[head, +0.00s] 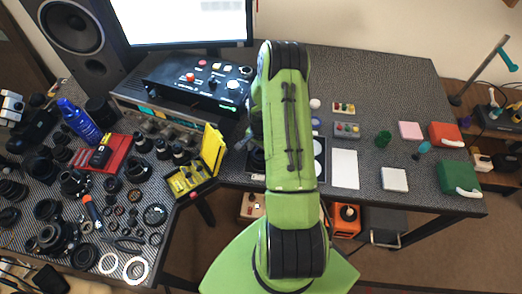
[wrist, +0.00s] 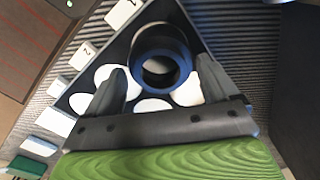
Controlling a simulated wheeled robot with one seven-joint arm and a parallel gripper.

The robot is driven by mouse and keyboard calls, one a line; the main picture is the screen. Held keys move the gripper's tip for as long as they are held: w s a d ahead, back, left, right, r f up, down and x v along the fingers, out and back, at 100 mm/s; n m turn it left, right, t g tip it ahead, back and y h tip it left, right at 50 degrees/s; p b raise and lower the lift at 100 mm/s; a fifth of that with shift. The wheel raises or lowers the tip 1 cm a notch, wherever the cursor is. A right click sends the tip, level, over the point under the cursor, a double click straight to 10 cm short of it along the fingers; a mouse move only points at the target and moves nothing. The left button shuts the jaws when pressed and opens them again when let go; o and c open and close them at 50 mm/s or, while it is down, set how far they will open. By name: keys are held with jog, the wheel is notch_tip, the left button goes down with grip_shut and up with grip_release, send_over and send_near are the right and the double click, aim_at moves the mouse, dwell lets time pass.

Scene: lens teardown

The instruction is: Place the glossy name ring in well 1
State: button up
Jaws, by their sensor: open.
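A dark ring (wrist: 182,72) with a bluish sheen shows in the wrist view, over a dark tray (wrist: 75,98) with round white wells; it looks like the glossy name ring, but I read no lettering on it. My gripper (wrist: 160,66) is open, one finger on each side of the ring, with gaps visible. I cannot tell whether the ring rests on the tray. A white label marked 2 (wrist: 84,53) lies beside the tray; I see no readable 1. In the head view my arm hides the gripper, the ring and much of the tray (head: 323,146).
A white sheet (head: 344,169) and small coloured boxes lie right of the tray. A yellow open case (head: 212,150), a red tray (head: 117,155) and several black lens parts crowd the left. An instrument (head: 205,80) stands behind. Some bare table shows at back right.

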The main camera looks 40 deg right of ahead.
jog(key=a+r+n+t+h, duration=0.1)
jog(key=a+r+n, duration=0.15)
jog(key=r, duration=0.95)
jog(key=a+r+n, duration=0.2)
jog(key=a+r, duration=0.2)
jog(key=r, duration=0.8)
jog(key=s+a+r+n+t, duration=0.2)
jog(key=s+a+r+n, duration=0.15)
jog(key=a+r, duration=0.45)
jog(key=s+a+r+n+t, duration=0.1)
jog(key=s+a+r+n, duration=0.1)
jog(key=s+a+n, duration=0.2)
jog(key=s+a+r+n+t+y, duration=0.1)
jog(key=s+a+r+n, duration=0.2)
jog(key=s, duration=0.5)
jog(key=shift+a+r+n+t+p, duration=0.4)
jog(key=shift+a+n, duration=0.2)
jog(key=shift+a, duration=0.2)
